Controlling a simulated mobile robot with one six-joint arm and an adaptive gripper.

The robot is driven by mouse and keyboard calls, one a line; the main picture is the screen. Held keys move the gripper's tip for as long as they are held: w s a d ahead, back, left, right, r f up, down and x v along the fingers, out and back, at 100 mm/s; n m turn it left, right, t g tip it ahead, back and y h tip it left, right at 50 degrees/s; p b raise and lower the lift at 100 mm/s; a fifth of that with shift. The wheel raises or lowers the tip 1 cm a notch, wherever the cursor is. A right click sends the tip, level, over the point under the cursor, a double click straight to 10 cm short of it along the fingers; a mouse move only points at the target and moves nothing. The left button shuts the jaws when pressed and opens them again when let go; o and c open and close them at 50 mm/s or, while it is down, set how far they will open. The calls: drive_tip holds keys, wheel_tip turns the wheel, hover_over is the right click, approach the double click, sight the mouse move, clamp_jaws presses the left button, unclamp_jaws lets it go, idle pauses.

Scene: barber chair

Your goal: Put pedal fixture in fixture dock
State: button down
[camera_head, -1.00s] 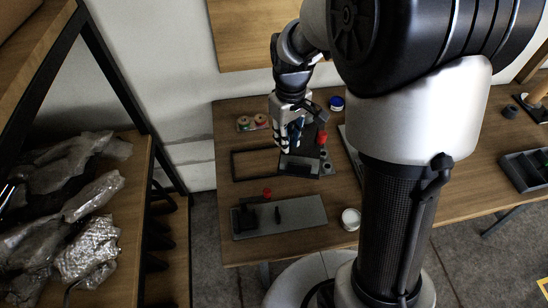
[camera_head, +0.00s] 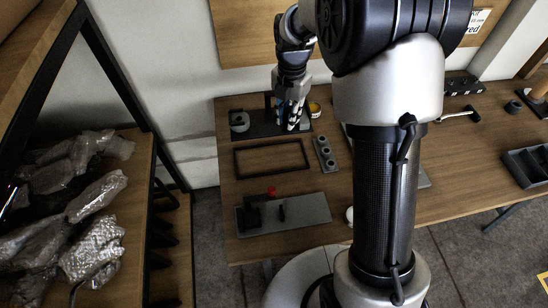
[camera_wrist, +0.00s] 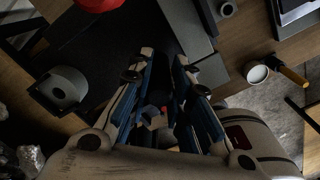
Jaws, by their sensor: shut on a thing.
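My gripper (camera_head: 290,122) is at the back left of the table, shut on the pedal fixture. The fixture shows in the head view as a dark plate (camera_head: 262,130) with a grey round part (camera_head: 240,121) at its left end. In the wrist view the grey round part (camera_wrist: 60,88) is left of the fingers; the grip point is partly hidden. The fixture appears held above the table. A thin black rectangular frame (camera_head: 237,164), apparently the fixture dock, lies empty in front of the gripper.
A grey plate (camera_head: 308,208) with a red knob (camera_head: 272,191) lies nearer the table front. A grey strip with holes (camera_head: 325,154) is right of the frame. My arm hides the table's middle.

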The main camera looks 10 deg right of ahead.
wheel_tip(320, 180, down, 20)
drive_tip(key=b, duration=0.5)
drive_tip(key=shift+r, duration=0.15)
drive_tip(key=c, duration=1.5)
unclamp_jaws()
drive_tip(key=shift+r, duration=0.1)
